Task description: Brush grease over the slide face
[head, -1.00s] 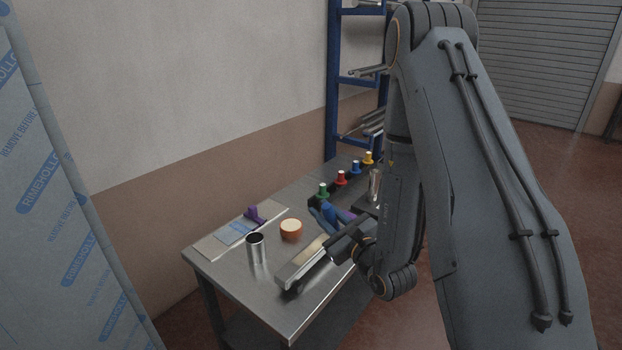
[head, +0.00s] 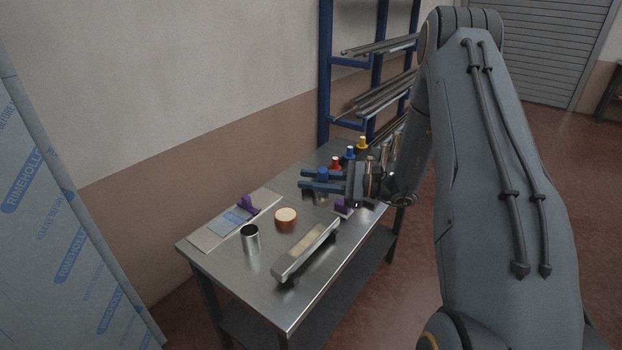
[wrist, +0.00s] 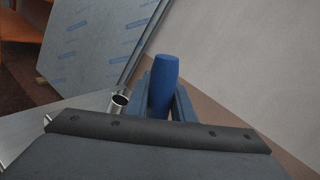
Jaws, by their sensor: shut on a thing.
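The slide (head: 290,265) is a long metal bar lying along the bench, with a pale tan strip (head: 307,242) on its upper face. My gripper (head: 318,181) has blue fingers and is beyond the slide's far end, apart from it. It is shut on a blue handle (wrist: 163,82), which stands up between the fingers in the wrist view; its top also shows in the head view (head: 322,173). The handle's lower end and any bristles are hidden. An orange-brown pot (head: 286,224) with cream-coloured contents stands left of the slide.
An open metal cup (head: 250,240) stands on the bench (head: 225,268) near the pot. A purple item (head: 246,203) lies on a pale board at the left; another purple piece (head: 343,209) is below my gripper. Red (head: 335,163), blue and yellow-topped items line the back. A blue rack (head: 325,90) holds metal bars.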

